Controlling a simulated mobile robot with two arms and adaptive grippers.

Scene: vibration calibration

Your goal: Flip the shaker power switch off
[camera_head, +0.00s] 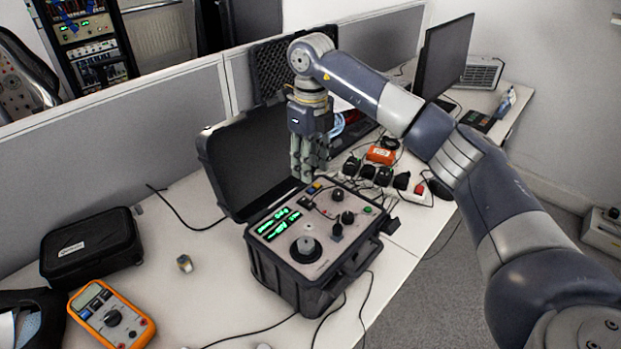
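The shaker (290,262) is a dark open case on the white table, with its lid (250,160) raised behind it. Its grey top panel has a lit green display (279,222), several black knobs and a round black mount (306,249). Small controls sit at the panel's back edge, near a yellow spot (317,186); which is the power switch is too small to tell. My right gripper (308,178) points down just above this back edge, beside the lid. I cannot tell whether it touches the panel or whether its fingers are apart. My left gripper is not in view.
A power strip with several black plugs (383,176) and an orange box (381,155) lie behind right of the shaker. A black case (91,247), an orange multimeter (111,316) and a small metal piece (184,263) are at left. Cables run along the table front. A monitor (444,56) stands behind.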

